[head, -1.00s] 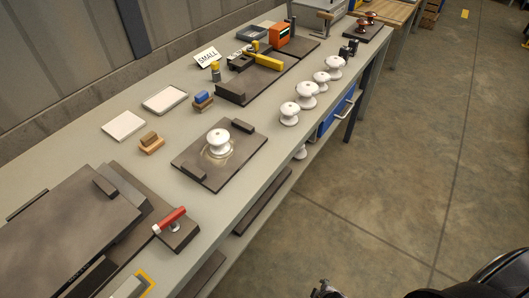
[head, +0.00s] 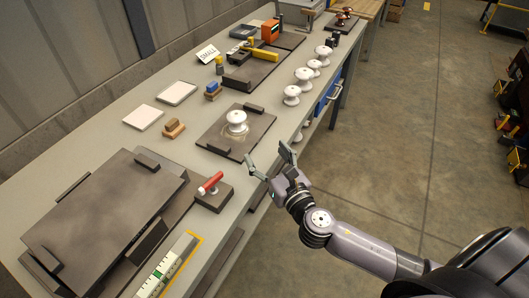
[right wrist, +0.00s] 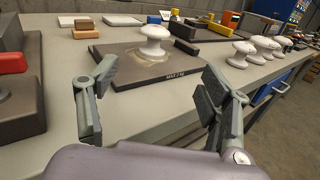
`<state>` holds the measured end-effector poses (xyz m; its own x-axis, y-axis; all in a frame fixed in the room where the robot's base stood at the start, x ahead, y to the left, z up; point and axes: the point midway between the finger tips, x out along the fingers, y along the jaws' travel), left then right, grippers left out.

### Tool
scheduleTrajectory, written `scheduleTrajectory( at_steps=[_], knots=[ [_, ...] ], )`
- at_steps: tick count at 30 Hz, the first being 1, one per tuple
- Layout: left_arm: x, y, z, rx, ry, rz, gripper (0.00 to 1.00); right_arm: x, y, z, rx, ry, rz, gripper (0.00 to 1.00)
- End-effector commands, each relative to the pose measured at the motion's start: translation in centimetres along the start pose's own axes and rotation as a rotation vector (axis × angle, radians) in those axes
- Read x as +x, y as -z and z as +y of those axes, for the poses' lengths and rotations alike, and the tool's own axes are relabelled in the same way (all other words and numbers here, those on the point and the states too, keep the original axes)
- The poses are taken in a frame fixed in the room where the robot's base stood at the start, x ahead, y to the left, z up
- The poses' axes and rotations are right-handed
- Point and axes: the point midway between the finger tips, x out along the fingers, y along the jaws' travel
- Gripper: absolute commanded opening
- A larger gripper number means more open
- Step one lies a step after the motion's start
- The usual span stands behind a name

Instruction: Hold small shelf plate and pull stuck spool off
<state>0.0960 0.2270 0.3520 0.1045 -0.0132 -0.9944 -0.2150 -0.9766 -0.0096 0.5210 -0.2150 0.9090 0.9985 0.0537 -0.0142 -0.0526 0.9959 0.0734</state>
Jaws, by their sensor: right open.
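A white spool (head: 237,121) stands upright on a small dark shelf plate (head: 215,137) with raised blocks at two edges, lying on the long bench. A pale ring-shaped stain surrounds the spool's foot. In the right wrist view the spool (right wrist: 155,40) stands beyond my fingers, on the plate (right wrist: 140,74). My right gripper (head: 268,162) is open and empty at the bench's front edge, close to the plate's near right corner; its spread fingers (right wrist: 155,92) point toward the plate and spool without touching them. My left gripper is not in view.
Several white spools (head: 291,95) stand in a row along the bench's front edge to the right. A red-handled tool (head: 211,184) on a dark block and a large dark plate (head: 100,210) lie to the left. Pads and brushes lie behind. The floor in front is clear.

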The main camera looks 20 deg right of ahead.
Motion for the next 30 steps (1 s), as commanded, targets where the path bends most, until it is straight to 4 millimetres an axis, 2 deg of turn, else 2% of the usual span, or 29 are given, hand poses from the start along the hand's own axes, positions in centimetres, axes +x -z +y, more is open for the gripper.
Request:
scheduleTrajectory(
  at_steps=[3, 8, 24, 30],
  knots=[
    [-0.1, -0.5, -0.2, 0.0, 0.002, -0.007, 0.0, 0.6, -0.2, 0.4, -0.075, -0.026, -0.014, 0.72],
    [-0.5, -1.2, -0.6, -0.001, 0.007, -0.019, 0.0, 2.6, -0.4, 0.5, -0.079, -0.027, -0.016, 0.72],
    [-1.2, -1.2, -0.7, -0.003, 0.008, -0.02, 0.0, 13.3, -0.4, 0.7, -0.072, -0.024, -0.014, 0.72],
    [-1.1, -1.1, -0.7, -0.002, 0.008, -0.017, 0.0, 16.2, -0.3, 0.8, -0.073, -0.025, -0.013, 0.72]
  ],
)
